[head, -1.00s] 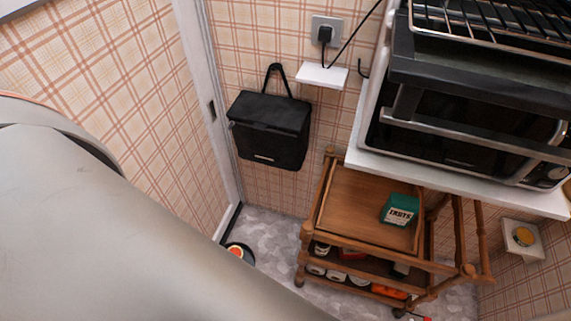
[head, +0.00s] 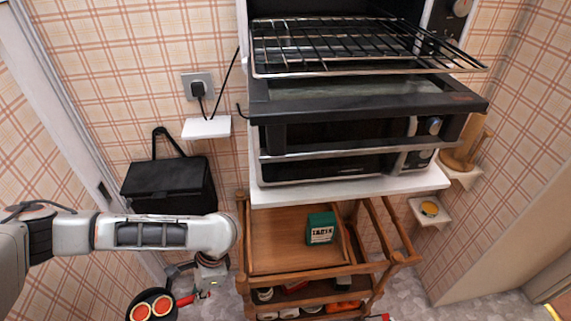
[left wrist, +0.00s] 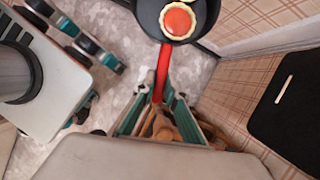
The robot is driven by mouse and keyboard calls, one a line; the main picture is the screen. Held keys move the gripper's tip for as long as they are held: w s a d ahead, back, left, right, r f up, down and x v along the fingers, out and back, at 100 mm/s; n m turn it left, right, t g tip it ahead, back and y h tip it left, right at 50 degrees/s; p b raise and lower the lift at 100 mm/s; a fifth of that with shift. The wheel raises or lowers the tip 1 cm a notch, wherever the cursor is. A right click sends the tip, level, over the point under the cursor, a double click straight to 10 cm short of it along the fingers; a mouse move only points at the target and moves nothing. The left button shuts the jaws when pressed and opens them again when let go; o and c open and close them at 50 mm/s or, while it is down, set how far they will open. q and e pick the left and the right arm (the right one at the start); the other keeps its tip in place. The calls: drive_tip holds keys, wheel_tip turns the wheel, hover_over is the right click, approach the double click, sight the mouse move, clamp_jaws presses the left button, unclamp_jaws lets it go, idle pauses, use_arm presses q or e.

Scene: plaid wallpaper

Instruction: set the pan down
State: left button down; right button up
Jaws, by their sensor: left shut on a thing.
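A dark round pan (head: 150,293) with a red handle (head: 186,300) hangs in the air at the bottom left of the head view. Its lower edge is cut off by the frame. Two round pieces with orange-red tops lie in it. My left gripper (head: 206,286) is shut on the red handle. In the left wrist view the handle (left wrist: 164,75) runs up from between the fingers to the pan (left wrist: 147,18), which is partly out of frame. The pan is over the floor, left of the wooden trolley (head: 265,240). My right gripper is not in view.
The trolley's top holds a green box (head: 320,228), with bare wood to its left; its lower shelf holds several items. Above stands an oven (head: 330,160) with its door down and wire rack (head: 350,50) out. A black bag (head: 170,185) hangs on the wall behind my left arm.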

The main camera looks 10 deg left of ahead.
use_arm(q)
drive_tip(key=w+r+n+h, duration=0.1)
drive_tip(key=w+r+n, duration=0.2)
drive_tip(key=r, duration=0.5)
drive_tip(key=w+d+r+n+g+h, duration=0.1)
drive_tip(key=w+r+n, duration=0.2)
drive_tip(key=r, duration=0.6)
drive_tip(key=w+d+r+n+g+h, duration=0.1)
drive_tip(key=w+r+n, duration=0.3)
drive_tip(key=r, duration=0.5)
drive_tip(key=shift+n+h, duration=0.4)
drive_tip(key=shift+n, duration=0.7)
drive_tip(key=shift+s, duration=0.1)
